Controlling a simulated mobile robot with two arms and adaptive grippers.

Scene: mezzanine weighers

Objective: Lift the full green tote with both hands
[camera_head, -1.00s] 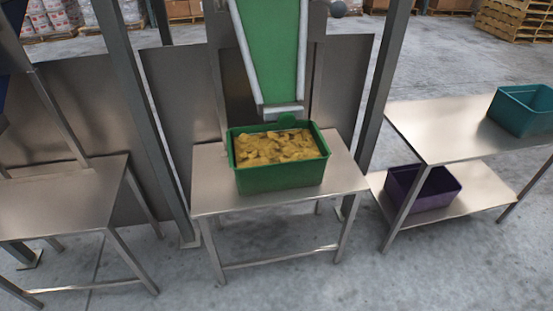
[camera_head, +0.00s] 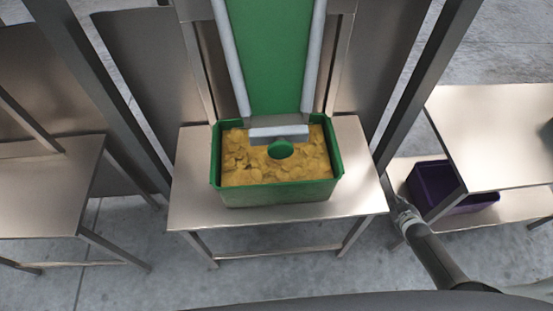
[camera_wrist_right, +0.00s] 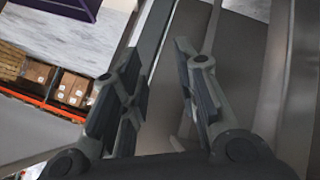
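The green tote (camera_head: 278,196) stands upright on a steel table below the green chute. It is filled with yellow, chip-like pieces (camera_head: 250,172). The chute's end and a round green part cover some of its far side. My right gripper (camera_head: 400,208) is to the right of the table, apart from the tote, at the end of my arm from the lower right. In the right wrist view my right gripper (camera_wrist_right: 158,65) has its fingers spread with nothing between them. My left gripper is not in view.
The steel table (camera_head: 345,190) has bare room on both sides of the tote. The green chute (camera_head: 268,60) hangs over its far edge. Steel posts (camera_head: 425,85) flank it. A purple tote (camera_head: 430,185) sits on the low shelf at right. Another steel table (camera_head: 50,190) is at left.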

